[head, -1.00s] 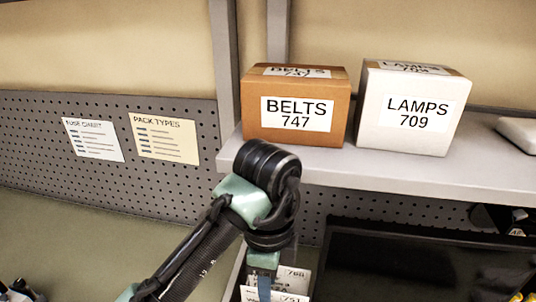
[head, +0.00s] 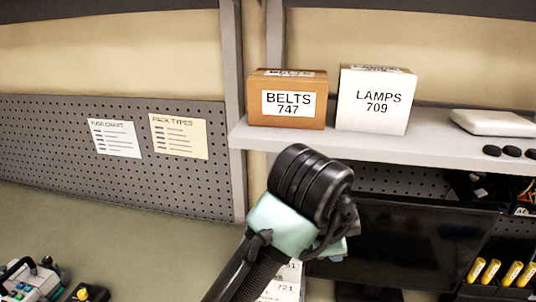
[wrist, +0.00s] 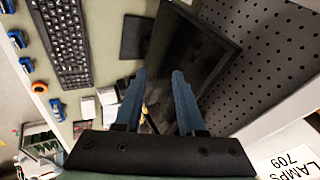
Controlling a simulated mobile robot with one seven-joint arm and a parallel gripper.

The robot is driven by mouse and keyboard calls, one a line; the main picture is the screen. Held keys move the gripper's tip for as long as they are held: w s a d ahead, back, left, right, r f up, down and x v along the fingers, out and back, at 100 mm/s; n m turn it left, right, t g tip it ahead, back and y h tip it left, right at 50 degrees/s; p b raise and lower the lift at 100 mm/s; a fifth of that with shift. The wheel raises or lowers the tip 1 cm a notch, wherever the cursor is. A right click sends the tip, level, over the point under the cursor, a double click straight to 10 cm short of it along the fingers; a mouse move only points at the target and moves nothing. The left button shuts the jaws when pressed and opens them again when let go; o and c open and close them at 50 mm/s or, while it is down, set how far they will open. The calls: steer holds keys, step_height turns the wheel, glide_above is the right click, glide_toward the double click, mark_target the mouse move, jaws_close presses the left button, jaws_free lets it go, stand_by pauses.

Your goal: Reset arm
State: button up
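My gripper (wrist: 155,90) shows in the wrist view as two blue fingers set apart, with a gap between them and nothing held. It hangs in the air above the bench, with the dark monitor (wrist: 188,52) beyond the fingers. In the head view my black and green arm rises in front of the shelf, and my gripper is hidden behind the wrist there.
A shelf (head: 375,148) holds a brown BELTS box (head: 288,109), a white LAMPS box (head: 376,110) and a white device (head: 494,123). Yellow batteries (head: 495,271) stand at lower right. A keyboard (wrist: 63,40) lies on the bench. The left bench is mostly clear.

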steer(key=d+r+n+t+h, duration=0.25)
steer(key=r+t, duration=0.25)
steer(key=r, duration=0.7)
steer(key=d+r+n+t+h, duration=0.1)
steer(key=r+n+t+h, duration=0.4)
steer(key=r, duration=0.6)
steer(key=s+a+r+n+t+y, duration=1.1)
steer(key=s+a+r, duration=0.1)
steer(key=a, duration=0.2)
steer(key=shift+s+r+t+b, duration=0.3)
steer(key=shift+s+r+b, duration=0.05)
steer(key=shift+a, duration=0.1)
